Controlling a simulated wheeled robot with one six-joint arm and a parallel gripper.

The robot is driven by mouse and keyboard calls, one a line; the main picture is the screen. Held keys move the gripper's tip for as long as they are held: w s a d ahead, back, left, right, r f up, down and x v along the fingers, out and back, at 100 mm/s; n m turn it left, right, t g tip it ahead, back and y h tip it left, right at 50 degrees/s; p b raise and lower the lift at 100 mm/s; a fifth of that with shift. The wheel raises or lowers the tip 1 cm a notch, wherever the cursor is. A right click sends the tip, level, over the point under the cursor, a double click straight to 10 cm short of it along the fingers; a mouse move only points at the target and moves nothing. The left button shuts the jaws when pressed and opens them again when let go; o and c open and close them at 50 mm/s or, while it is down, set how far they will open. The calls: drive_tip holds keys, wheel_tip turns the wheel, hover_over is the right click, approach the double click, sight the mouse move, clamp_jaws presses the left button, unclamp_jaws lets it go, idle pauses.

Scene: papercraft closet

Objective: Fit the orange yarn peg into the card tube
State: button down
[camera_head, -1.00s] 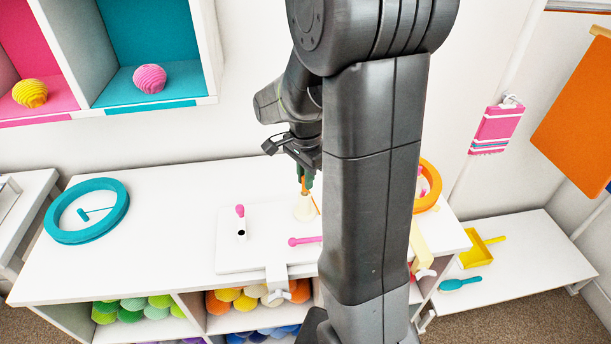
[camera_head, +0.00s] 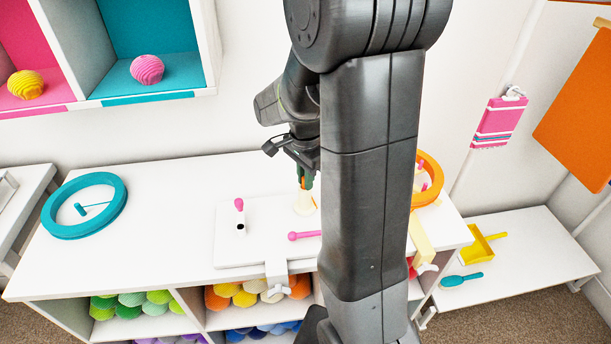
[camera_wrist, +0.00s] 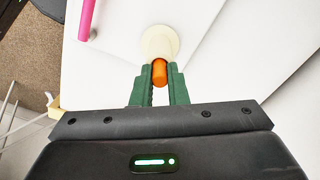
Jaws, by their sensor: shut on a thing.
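My gripper (camera_head: 305,178) has green fingers, shut on the orange yarn peg (camera_wrist: 159,73). Only a short stretch of the peg shows between the fingers in the wrist view. The cream card tube (camera_head: 303,204) stands flared at its foot on the white board, directly below the fingers. In the wrist view the tube (camera_wrist: 160,42) lies just beyond the fingertips, in line with the peg. The peg's lower end meets or overlaps the tube's top; I cannot tell how far inside it is. My arm hides part of the board to the right.
The white board (camera_head: 232,260) is clamped to the table's front edge. A pink peg (camera_head: 239,204) stands by a dark hole, and a pink stick (camera_head: 304,236) lies near the tube. A teal ring (camera_head: 60,228) is at left, an orange ring (camera_head: 431,172) at right.

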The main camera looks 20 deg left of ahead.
drive_tip(key=c, duration=1.3)
unclamp_jaws()
drive_tip(key=shift+c, duration=0.2)
drive_tip(key=shift+r, duration=0.1)
wheel_tip(320, 180, up, 14)
drive_tip(key=p, duration=0.1)
drive_tip(key=shift+f, duration=0.2)
drive_tip(key=shift+f, duration=0.1)
wheel_tip(320, 180, down, 14)
drive_tip(key=shift+r+b, duration=0.1)
drive_tip(key=shift+b, duration=0.35)
drive_tip(key=shift+r, duration=0.4)
drive_tip(key=shift+f, duration=0.1)
